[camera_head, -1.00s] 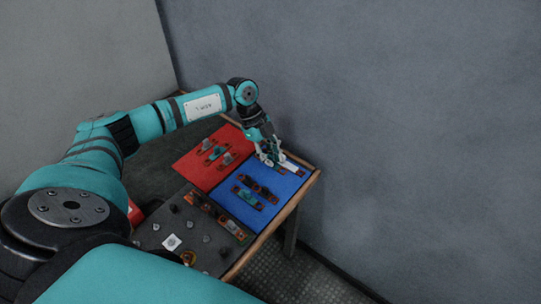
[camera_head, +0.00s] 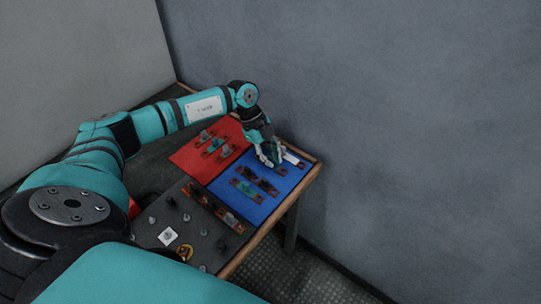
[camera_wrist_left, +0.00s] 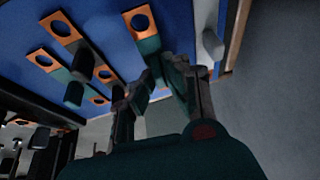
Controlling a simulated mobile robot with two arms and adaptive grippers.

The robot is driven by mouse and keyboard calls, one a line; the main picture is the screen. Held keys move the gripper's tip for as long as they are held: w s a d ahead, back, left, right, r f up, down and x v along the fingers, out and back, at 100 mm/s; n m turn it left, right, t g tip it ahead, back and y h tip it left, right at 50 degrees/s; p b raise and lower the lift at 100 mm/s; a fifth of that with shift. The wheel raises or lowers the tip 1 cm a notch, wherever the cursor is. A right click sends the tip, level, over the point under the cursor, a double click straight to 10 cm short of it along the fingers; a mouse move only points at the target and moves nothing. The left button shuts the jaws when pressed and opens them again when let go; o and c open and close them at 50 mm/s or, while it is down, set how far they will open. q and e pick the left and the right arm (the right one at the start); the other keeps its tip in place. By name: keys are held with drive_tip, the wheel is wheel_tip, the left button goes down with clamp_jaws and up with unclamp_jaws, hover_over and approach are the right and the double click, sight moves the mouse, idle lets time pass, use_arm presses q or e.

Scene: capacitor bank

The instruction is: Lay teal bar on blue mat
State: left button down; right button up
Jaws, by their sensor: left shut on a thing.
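My left gripper (camera_head: 269,159) is over the far part of the blue mat (camera_head: 291,181). In the left wrist view the gripper (camera_wrist_left: 160,95) is shut on a teal bar (camera_wrist_left: 149,46) with a copper end that has a round hole. The bar lies low against the mat. I cannot tell whether it touches the mat. The fingers hide its other end. Another teal bar (camera_head: 246,190) with copper ends lies on the mat nearer to me, beside dark bars (camera_head: 262,183). My right gripper is not in view.
A white piece (camera_head: 291,158) lies close to the right of my left gripper. A red mat (camera_head: 188,158) with several parts adjoins the blue mat on the left. A dark grey panel (camera_head: 150,233) with several knobs is in front. The table's wooden edge (camera_head: 301,193) is at the right, near the wall.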

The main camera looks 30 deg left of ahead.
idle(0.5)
use_arm(q)
drive_tip(key=shift+f, duration=0.45)
drive_tip(key=c, duration=1.3)
unclamp_jaws()
drive_tip(key=v, duration=1.2)
